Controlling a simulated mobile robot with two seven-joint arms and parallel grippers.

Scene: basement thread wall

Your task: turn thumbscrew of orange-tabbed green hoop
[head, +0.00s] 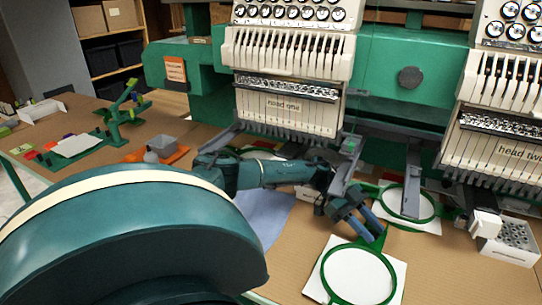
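A green hoop (324,281) with white fabric lies at the front of the table. A second green hoop (433,211) with white fabric lies behind it to the right, with a small orange patch near its back edge. A third green hoop (236,152) is mostly hidden behind my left arm. I cannot tell for sure which hoop has the orange tab, and no thumbscrew shows clearly. My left gripper (376,234) points down toward the back edge of the front hoop. Its two fingers are apart, with nothing visible between them. Contact with the hoop cannot be told. My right gripper is out of view.
The green embroidery machine's head one (290,108) and head two (505,152) overhang the table. A grey bracket (412,185) reaches over the second hoop. A box of round parts (512,241) stands at right. A green stand (113,128) is at left. Blue cloth (265,215) lies below my arm.

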